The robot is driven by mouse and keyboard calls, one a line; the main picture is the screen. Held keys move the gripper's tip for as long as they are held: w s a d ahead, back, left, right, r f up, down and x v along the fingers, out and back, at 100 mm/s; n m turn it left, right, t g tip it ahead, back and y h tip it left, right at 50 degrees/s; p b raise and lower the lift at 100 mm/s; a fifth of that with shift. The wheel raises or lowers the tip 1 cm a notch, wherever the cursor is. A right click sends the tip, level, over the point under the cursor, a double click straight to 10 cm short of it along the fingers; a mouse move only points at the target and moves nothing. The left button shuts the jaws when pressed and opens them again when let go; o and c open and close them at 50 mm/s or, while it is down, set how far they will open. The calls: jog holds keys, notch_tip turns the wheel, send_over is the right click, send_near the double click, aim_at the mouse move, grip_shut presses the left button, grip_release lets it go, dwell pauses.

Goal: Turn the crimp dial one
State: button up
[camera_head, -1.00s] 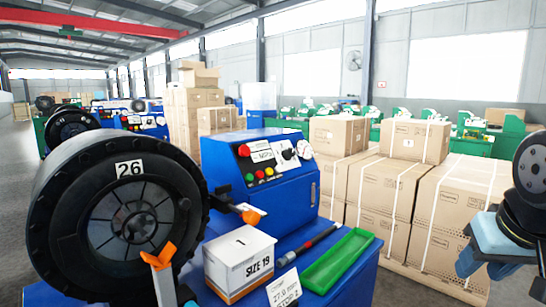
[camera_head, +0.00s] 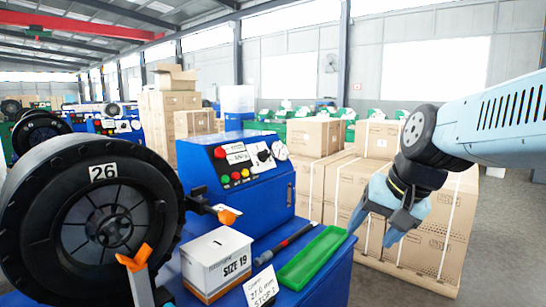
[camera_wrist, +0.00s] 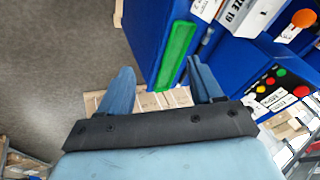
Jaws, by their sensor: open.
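The blue control box (camera_head: 233,163) of the crimper stands behind the bench top. The dial's marks are too small to read. My gripper (camera_head: 376,232) is open and empty, fingers down, to the right of the control box and bench, in front of stacked cartons. In the wrist view, my gripper's fingers (camera_wrist: 163,82) are spread apart, and the panel's coloured buttons (camera_wrist: 268,82) show at the right. I cannot make out the dial there.
The large black crimping head (camera_head: 100,215) marked 26 is at the left, with orange-tipped levers. On the blue bench are a SIZE 19 box (camera_head: 216,263), a marker-like tool (camera_head: 286,243), a green tray (camera_head: 312,257) and a 27.0 mm card (camera_head: 261,288). Cartons (camera_head: 332,181) stand behind.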

jog(key=w+a+r+m+y, duration=0.2)
jog(key=w+a+m+y, duration=0.4)
jog(key=w, duration=0.5)
jog(key=m+t+y, duration=0.6)
jog(key=m, duration=1.1)
send_near(268, 154)
jog(key=x, duration=0.9)
jog(key=shift+w+a+f, duration=0.15)
jog(key=shift+w+a, duration=0.05)
jog(key=c, duration=1.1)
jog(key=shift+o, duration=0.2)
jog(key=shift+d, duration=0.3)
jog(key=shift+a, duration=0.2)
